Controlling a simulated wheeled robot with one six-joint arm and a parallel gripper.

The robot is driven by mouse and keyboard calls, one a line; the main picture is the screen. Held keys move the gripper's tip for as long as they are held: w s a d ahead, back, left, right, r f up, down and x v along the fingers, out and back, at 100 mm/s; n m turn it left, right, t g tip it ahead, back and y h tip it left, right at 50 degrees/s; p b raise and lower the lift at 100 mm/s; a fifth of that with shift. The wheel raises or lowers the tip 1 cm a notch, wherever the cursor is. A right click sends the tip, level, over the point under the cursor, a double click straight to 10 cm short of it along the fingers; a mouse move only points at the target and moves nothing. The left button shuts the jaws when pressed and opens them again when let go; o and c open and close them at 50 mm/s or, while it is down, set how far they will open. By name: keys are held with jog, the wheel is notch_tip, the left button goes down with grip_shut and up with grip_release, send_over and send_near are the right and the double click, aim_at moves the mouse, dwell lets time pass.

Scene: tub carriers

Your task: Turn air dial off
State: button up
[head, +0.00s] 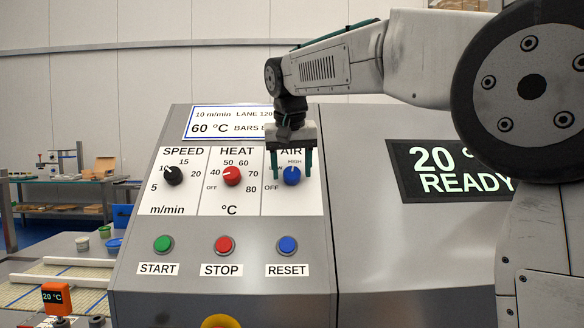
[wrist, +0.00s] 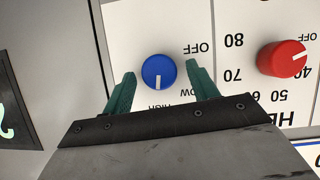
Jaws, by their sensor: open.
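The blue air dial (head: 292,176) sits under the AIR label on the panel's white plate. In the wrist view, which is upside down, the blue dial (wrist: 158,71) shows its white pointer line turned towards the HIGH mark. OFF and LOW are printed on one side of it. My gripper (head: 291,172) is open, pointing down at the dial from above. In the wrist view the green fingers of my gripper (wrist: 159,74) stand on either side of the dial, with a gap on both sides. Whether their tips reach the knob's depth is hard to tell.
The red heat dial (head: 232,176) is close beside the air dial, and the black speed dial (head: 173,175) is further left. Green start (head: 162,243), red stop (head: 223,244) and blue reset (head: 288,245) buttons lie below. A display (head: 450,170) reading READY is to the right.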

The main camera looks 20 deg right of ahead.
jog(key=c, duration=1)
jog(key=n+h, duration=0.1)
jog(key=n, duration=0.1)
jog(key=n+h, duration=0.1)
jog(key=n, duration=0.1)
jog(key=shift+a, duration=0.3)
jog(key=n+h, duration=0.1)
jog(key=n, duration=0.1)
jog(key=n+h, duration=0.1)
jog(key=n, duration=0.1)
jog(key=shift+a+f+n, duration=0.15)
jog(key=shift+a+n, duration=0.05)
jog(key=shift+n, duration=0.2)
jog(key=n+h, duration=0.1)
jog(key=n+t, duration=0.1)
jog(key=n, duration=0.1)
jog(key=shift+s+a+f+h, duration=0.1)
jog(key=shift+s+f+h, duration=0.05)
jog(key=shift+h, duration=0.25)
jog(key=n+t, duration=0.1)
jog(key=n, duration=0.2)
jog(key=shift+s+f+n+t+h, duration=0.1)
jog(key=shift+f+n+t+h, duration=0.05)
jog(key=shift+n+t+h, duration=0.2)
jog(key=n+t, duration=0.1)
jog(key=n, duration=0.2)
jog(key=n+t, duration=0.2)
jog(key=n, duration=0.1)
jog(key=shift+s+f+n, duration=0.2)
jog(key=shift+n, duration=0.05)
